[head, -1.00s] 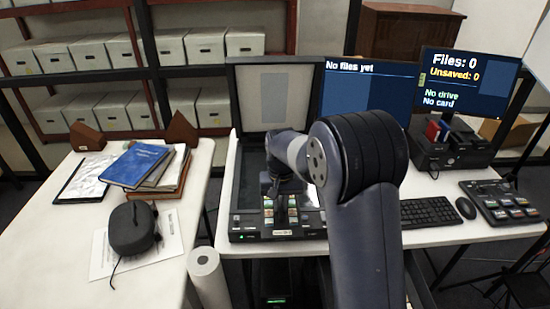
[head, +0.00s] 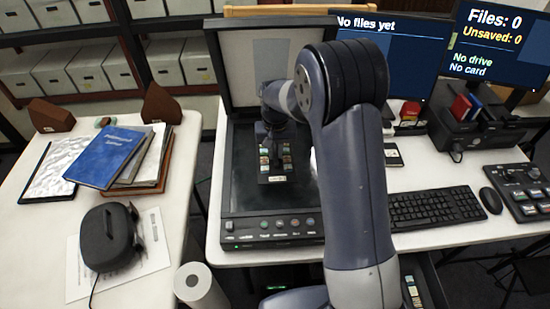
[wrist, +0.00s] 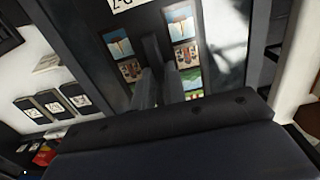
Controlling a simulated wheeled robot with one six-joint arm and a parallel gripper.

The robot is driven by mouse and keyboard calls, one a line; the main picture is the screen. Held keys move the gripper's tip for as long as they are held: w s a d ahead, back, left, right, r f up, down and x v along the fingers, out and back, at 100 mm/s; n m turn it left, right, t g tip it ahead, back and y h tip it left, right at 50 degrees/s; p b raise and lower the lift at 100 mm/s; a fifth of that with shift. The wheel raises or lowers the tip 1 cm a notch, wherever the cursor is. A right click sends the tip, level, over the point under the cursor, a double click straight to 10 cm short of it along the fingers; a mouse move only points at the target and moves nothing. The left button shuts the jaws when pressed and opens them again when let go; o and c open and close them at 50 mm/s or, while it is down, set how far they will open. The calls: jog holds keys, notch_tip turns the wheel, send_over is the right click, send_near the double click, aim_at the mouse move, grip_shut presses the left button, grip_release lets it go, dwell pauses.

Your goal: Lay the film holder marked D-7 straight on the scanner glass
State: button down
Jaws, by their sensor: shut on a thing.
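The film holder (head: 286,160), a dark strip frame with two columns of small colour pictures, is in my gripper (head: 266,142) over the scanner glass (head: 244,190). In the wrist view my gripper (wrist: 160,92) is shut on the holder (wrist: 133,45) between its picture columns. Its white label (wrist: 126,4) is upside down and cut off by the frame edge; the marking looks like D-7. The scanner (head: 240,236) has its lid (head: 240,60) raised. The holder looks roughly in line with the scanner's sides. I cannot tell whether it touches the glass. My arm hides the scanner's right part.
Several labelled black holders (wrist: 67,98) lie on the desk beside the scanner. A keyboard (head: 432,206), mouse (head: 492,201) and button panel (head: 525,190) are to the right. The left table holds a blue book (head: 104,156) and a black case (head: 108,238).

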aim_at(276, 164)
jog(key=shift+f+p, duration=0.35)
jog(key=shift+f, duration=2.5)
jog(key=shift+f, duration=0.2)
jog(key=c, duration=1.5)
grip_release()
jog(key=shift+o, duration=0.2)
jog(key=shift+r, duration=0.15)
notch_tip(276, 164, up, 12)
jog(key=shift+r+b, duration=0.1)
jog(key=shift+b, duration=0.5)
